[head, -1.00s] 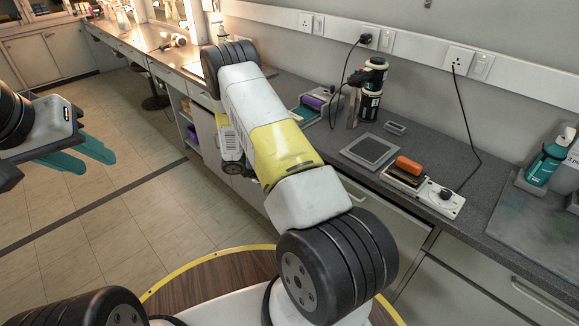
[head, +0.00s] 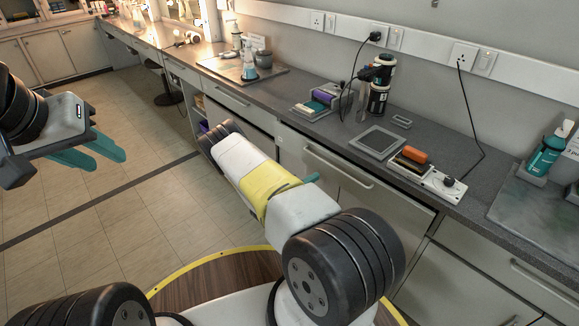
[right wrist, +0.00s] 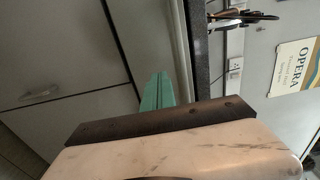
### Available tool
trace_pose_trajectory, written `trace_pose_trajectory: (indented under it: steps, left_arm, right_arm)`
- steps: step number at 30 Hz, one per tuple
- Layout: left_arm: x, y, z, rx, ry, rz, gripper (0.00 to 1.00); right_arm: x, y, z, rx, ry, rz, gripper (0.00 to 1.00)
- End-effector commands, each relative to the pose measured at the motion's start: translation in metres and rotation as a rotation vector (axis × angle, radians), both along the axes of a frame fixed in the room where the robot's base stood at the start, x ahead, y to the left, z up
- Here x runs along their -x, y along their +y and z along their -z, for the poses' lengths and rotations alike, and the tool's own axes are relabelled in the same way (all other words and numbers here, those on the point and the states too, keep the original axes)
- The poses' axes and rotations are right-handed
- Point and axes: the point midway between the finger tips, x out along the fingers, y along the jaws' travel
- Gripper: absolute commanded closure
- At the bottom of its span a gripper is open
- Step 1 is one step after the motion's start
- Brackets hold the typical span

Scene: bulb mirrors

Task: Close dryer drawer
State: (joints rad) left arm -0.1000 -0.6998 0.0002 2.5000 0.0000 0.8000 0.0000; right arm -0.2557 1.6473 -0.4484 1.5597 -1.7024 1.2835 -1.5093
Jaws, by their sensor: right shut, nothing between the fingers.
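Grey drawer and cabinet fronts run under the counter in the head view. One front (head: 350,190) with a long bar handle is just right of my right gripper (head: 311,178). Another front (head: 225,98) with a handle is further back, with a dark gap below it. I cannot tell which is the dryer drawer or how far any drawer stands out. My right arm hides part of the fronts. In the right wrist view the right gripper's teal fingers (right wrist: 157,90) are together and empty, close to the pale fronts. My left gripper (head: 90,153) is open and empty over the floor.
A hair dryer (head: 187,38) lies far back on the counter (head: 330,135). The tiled floor (head: 110,210) at left is clear.

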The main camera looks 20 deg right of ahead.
Motion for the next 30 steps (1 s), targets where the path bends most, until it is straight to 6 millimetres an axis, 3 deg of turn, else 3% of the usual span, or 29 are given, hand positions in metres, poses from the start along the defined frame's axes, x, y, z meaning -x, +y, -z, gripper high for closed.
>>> trace_pose_trajectory:
  steps: [3,9,26,30]
  left_arm:
    - [0.000,0.000,0.000,0.000,0.000,0.000,0.64]
    - [0.000,0.000,0.000,0.000,0.000,0.000,0.64]
    - [0.000,0.000,0.000,0.000,0.000,0.000,0.64]
    - [0.000,0.000,0.000,0.000,0.000,0.000,0.64]
  right_arm:
    - [-0.008,-0.025,0.000,0.001,-0.001,0.005,1.00]
    - [-0.020,-0.050,0.000,-0.001,-0.002,0.003,1.00]
    - [-0.025,-0.062,0.000,0.000,-0.001,0.001,1.00]
    - [-0.031,-0.077,0.000,0.001,-0.003,0.003,1.00]
